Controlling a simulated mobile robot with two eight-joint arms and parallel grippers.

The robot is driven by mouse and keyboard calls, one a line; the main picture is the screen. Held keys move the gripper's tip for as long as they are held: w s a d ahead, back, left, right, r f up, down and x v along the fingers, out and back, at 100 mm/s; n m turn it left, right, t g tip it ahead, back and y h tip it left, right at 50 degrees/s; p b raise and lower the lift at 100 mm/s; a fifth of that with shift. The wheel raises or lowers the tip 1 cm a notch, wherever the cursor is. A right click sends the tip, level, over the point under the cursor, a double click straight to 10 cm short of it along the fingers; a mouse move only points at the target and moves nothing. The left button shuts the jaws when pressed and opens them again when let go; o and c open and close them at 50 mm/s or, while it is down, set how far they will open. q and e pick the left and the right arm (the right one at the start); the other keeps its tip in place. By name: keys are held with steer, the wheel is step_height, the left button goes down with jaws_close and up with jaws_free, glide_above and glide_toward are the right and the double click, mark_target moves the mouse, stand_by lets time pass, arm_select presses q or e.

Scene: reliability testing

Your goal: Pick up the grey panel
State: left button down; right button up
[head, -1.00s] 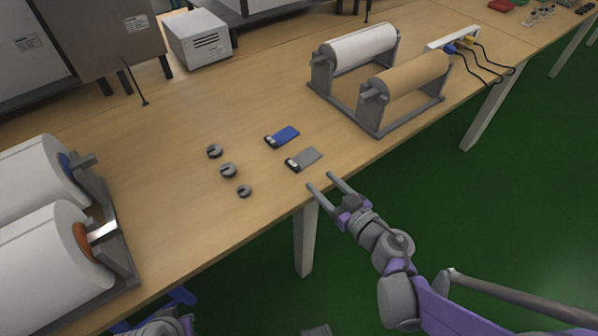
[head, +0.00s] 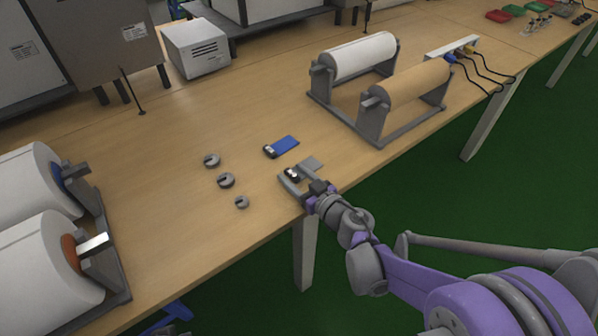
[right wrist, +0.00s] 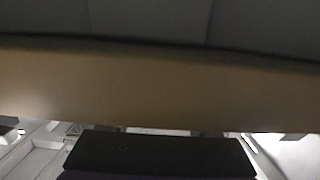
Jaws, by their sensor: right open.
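The grey panel (head: 313,163) lies flat on the wooden table near its front edge, in the head view. Its black and white end is at its left, partly covered by my right gripper (head: 293,172). That gripper is open, low over the table, with its fingers at the panel's near and left part. I cannot tell whether they touch it. The panel cannot be made out in the right wrist view, which shows a tan band and a dark block. My left gripper is not in view.
A blue panel (head: 283,146) lies just behind the grey one. Several slotted grey weights (head: 226,181) lie to the left. A stand with white and brown rolls (head: 408,88) is behind right; large white rolls (head: 40,255) stand at left. Bare table (head: 190,225) lies in front-left.

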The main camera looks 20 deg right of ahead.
steer(key=shift+s, duration=0.1)
jaws_close()
stand_by(0.4)
